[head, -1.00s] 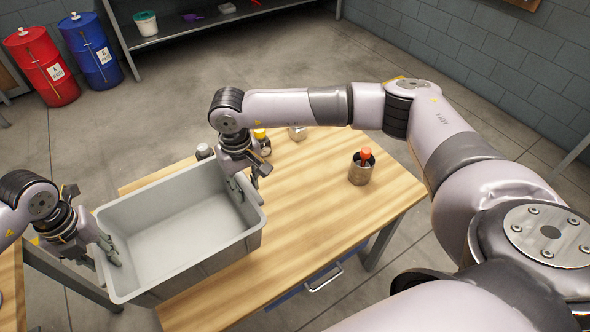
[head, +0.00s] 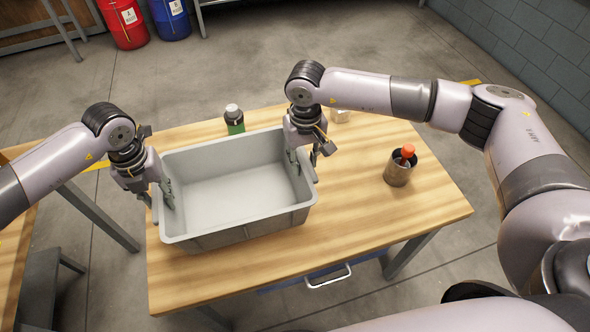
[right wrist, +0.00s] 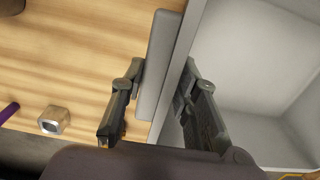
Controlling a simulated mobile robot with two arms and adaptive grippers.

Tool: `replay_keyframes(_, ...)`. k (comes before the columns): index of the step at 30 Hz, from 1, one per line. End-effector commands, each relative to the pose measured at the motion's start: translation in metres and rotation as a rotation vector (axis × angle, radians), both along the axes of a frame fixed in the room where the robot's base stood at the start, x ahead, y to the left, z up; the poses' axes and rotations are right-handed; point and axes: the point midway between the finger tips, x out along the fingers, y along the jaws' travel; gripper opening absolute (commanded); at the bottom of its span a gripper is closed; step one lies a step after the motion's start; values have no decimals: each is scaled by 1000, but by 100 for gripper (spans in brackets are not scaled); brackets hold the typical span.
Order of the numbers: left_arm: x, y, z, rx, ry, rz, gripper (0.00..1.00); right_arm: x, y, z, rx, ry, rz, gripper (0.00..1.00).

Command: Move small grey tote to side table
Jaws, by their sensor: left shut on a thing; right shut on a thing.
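The small grey tote (head: 235,228) is empty and sits over the left part of a wooden table (head: 330,235). I cannot tell whether its base touches the tabletop. My left gripper (head: 166,194) is shut on the tote's left wall, with a finger showing inside. My right gripper (head: 301,161) is shut on the tote's right wall. In the right wrist view, the fingers of my right gripper (right wrist: 163,88) straddle the tote's rim (right wrist: 178,75), one inside and one outside.
A green bottle (head: 235,127) stands just behind the tote. A metal cup (head: 397,174) holding an orange-topped item stands to the right, with bare wood between. Another wooden surface (head: 14,235) is at far left. Red (head: 122,22) and blue (head: 169,17) drums stand at the back.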

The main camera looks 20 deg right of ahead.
Motion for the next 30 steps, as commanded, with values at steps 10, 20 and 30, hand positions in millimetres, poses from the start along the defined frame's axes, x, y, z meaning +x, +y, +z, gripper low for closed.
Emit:
replay_keyframes(10, 0, 2, -10, 3, 0, 2, 0, 0, -2, -10, -3, 0, -2, 0)
replay_keyframes(20, 0, 2, -31, 4, -1, 2, 0, 0, -2, -31, -3, 0, -2, 0)
replay_keyframes(30, 0, 2, -50, 4, 0, 2, 30, 0, -2, -50, -4, 0, -2, 30)
